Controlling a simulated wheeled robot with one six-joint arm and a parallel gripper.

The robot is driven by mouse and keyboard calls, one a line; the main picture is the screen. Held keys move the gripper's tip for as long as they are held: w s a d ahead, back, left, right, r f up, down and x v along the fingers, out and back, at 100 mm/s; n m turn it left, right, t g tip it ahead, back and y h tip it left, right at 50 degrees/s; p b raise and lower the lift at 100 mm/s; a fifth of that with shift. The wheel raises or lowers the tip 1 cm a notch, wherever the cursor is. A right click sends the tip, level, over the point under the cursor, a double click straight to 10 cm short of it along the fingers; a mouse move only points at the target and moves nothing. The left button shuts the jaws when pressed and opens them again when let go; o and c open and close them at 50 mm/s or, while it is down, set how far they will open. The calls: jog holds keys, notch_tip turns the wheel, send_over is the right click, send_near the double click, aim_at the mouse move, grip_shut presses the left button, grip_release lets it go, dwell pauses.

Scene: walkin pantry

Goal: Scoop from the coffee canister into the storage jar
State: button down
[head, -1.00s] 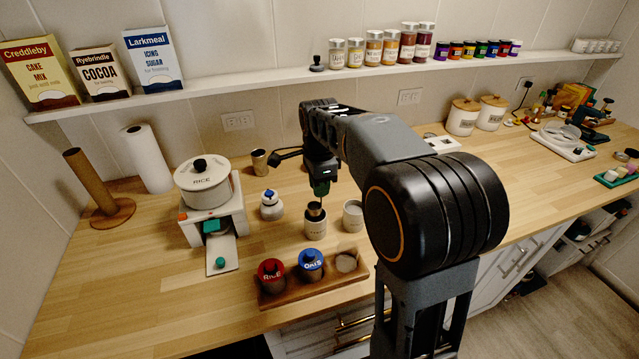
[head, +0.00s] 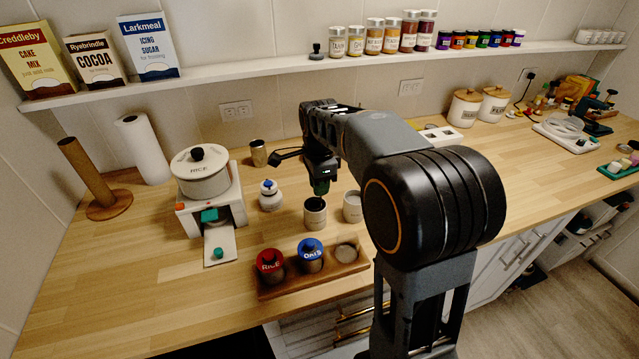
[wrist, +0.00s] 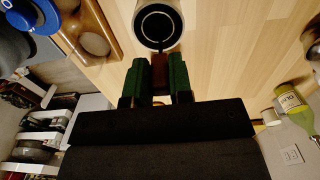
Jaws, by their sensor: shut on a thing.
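In the wrist view, the green fingertips (wrist: 159,72) are shut on a brown handle-like piece (wrist: 158,64), likely the scoop's handle. The scoop's bowl is hidden or cannot be told apart. The round canister mouth (wrist: 157,25) lies directly beyond the fingers, dark inside with a pale ring.
A second pale canister (head: 352,207) stands close right of the first. The wooden tray (head: 290,287) also holds red RICE and blue OATS jars. Free counter lies far left.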

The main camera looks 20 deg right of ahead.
jog(key=shift+f, duration=0.25)
dwell(0.3)
jog(key=shift+r, duration=0.1)
dwell(0.7)
jog(key=shift+r+p, duration=2.8)
jog(key=shift+r, duration=0.45)
jog(key=shift+f, duration=0.1)
